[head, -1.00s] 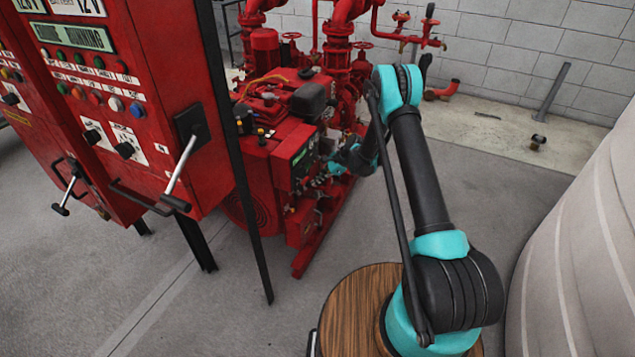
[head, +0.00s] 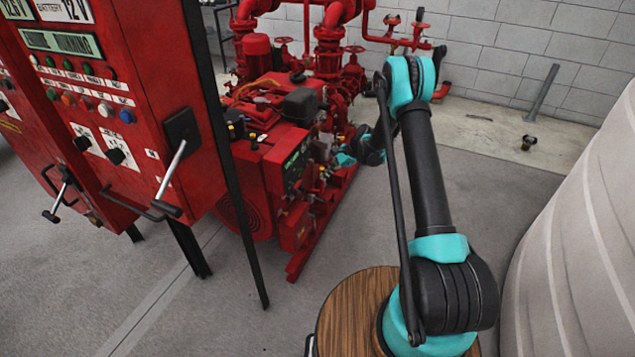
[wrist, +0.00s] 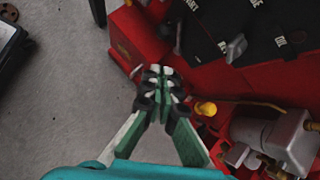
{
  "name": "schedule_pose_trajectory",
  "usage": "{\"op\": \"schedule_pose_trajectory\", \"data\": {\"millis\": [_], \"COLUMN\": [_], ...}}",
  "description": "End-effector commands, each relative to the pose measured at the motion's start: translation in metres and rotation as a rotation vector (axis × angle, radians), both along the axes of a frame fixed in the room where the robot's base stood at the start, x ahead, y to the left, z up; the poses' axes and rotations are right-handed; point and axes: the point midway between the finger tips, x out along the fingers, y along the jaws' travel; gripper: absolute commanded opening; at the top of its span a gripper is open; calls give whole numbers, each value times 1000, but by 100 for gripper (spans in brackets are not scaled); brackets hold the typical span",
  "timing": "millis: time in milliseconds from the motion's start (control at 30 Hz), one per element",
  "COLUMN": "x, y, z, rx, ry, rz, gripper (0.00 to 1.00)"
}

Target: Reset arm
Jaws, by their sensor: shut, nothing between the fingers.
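My arm (head: 428,175) rises from its round wooden-topped base in the head view and reaches forward to the red engine unit (head: 265,165). Its far end is partly hidden behind the arm and small against the red machinery. In the wrist view my gripper (wrist: 162,80) points toward the red unit, its green fingers together with nothing between them. A red block (wrist: 138,38) and a black panel with white lettering (wrist: 250,25) lie just beyond the fingertips; I cannot tell whether they touch.
A red control cabinet (head: 150,120) with levers stands at the left on black legs. A large pale ribbed tank (head: 585,240) is close on the right. Red pipes (head: 330,50) and a block wall (head: 540,50) are behind. Grey floor is open between cabinet and base.

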Motion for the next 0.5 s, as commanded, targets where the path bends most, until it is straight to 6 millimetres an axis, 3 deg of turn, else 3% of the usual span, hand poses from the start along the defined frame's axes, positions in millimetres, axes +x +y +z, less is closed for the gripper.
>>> {"op": "schedule_pose_trajectory", "data": {"millis": [200,500], "x": [-2,-3], "y": [-23,-32], "z": [30,43], "rx": [0,-1], "ry": [1,-1], "rz": [-1,1], "gripper": [0,0]}}
